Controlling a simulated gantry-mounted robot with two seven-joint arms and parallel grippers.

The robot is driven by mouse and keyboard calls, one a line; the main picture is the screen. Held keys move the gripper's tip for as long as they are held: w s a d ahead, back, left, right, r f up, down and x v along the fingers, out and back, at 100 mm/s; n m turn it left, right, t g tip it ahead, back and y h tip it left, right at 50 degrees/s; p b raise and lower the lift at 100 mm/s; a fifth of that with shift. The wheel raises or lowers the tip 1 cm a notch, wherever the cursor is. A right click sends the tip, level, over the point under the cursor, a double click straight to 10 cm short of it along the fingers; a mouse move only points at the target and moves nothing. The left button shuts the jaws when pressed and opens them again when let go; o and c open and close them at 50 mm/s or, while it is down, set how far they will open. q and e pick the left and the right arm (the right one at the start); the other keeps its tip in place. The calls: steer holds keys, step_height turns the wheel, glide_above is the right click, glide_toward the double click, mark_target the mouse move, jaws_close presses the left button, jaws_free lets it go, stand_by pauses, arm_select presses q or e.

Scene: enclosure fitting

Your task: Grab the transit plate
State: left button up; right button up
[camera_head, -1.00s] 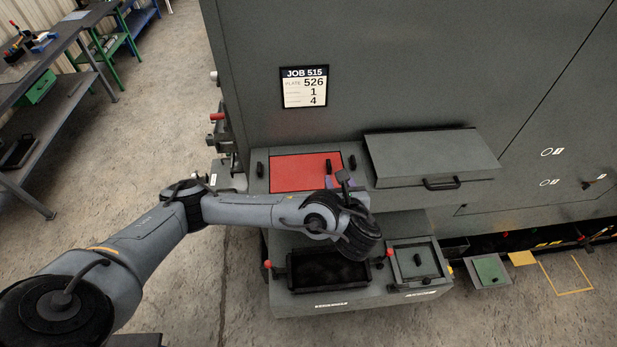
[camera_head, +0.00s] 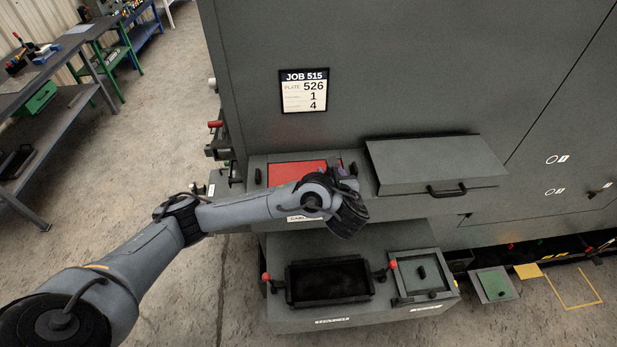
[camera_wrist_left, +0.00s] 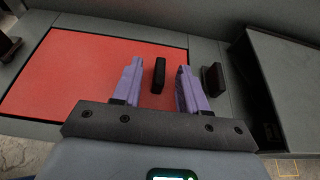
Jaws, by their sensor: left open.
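The plate that I take to be the transit plate is a flat red panel (camera_head: 290,173) set in the grey ledge below the job sign. It fills much of the left wrist view (camera_wrist_left: 75,75). A black upright handle (camera_wrist_left: 159,75) stands near its right end. My left gripper (camera_wrist_left: 157,70) is open, with one purple finger on each side of this handle; I cannot tell whether either touches it. In the head view my left wrist hides part of the plate, and the gripper (camera_head: 340,171) shows only partly. My right gripper is not in view.
Black clamps (camera_wrist_left: 213,79) flank the plate. A sloped grey cover with a handle (camera_head: 435,165) stands just right. The job sign (camera_head: 304,91) is on the wall above.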

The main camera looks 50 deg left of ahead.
arm_select(q)
steer(key=shift+w+a+f, duration=0.2)
steer(key=shift+w+a, duration=0.05)
steer(key=shift+a, duration=0.05)
jaws_close()
steer(key=shift+r, duration=0.15)
stand_by(0.3)
